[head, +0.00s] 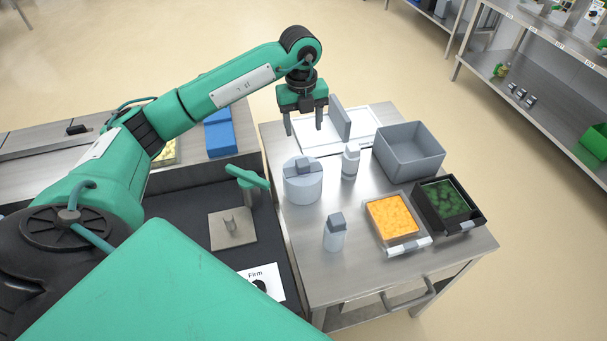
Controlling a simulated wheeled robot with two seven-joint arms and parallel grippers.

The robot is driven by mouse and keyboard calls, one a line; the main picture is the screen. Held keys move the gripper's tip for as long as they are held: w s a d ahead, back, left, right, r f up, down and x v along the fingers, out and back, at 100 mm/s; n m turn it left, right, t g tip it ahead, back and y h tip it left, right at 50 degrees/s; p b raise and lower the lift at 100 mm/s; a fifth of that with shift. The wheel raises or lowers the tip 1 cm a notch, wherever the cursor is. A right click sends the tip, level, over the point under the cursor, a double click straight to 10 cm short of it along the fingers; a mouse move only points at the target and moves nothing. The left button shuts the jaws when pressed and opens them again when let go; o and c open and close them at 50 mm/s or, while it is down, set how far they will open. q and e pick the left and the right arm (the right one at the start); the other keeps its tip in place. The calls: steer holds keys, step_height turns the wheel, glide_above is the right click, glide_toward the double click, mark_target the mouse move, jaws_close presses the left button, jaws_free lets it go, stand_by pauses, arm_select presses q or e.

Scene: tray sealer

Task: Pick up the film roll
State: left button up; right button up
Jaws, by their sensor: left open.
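The film roll appears to be the wide, pale cylinder (303,188) with a grey block-like piece on top, standing on the steel table near its left edge. My left gripper (304,124) is open and empty. Its two dark fingers point down, and in the picture it is above and behind the roll, apart from it, by the white tray (373,116). My right gripper is not in view.
Two small bottles (351,160) (335,234) stand close to the roll. A grey bin (409,148), a tray of orange food (393,218) and a black tray of green food (449,201) fill the right side. The front of the table is clear.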

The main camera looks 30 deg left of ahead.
arm_select(q)
steer(key=a, duration=0.1)
steer(key=p, duration=0.1)
glide_above(303, 162)
steer(key=f, duration=0.7)
steer(key=shift+s+a+f, duration=0.1)
steer(key=shift+s+a, duration=0.15)
steer(key=shift+d+f+p, duration=0.15)
steer(key=shift+f+p, duration=0.15)
steer(key=shift+f, duration=0.55)
steer(key=f, duration=0.2)
steer(key=f+p, duration=0.1)
steer(key=f, duration=0.1)
steer(key=shift+w+d+f, duration=0.1)
steer(key=shift+w+f, duration=0.1)
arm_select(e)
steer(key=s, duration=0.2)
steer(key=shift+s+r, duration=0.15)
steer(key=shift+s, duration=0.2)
arm_select(q)
steer(key=shift+c, duration=0.2)
steer(key=shift+r, duration=0.1)
jaws_close()
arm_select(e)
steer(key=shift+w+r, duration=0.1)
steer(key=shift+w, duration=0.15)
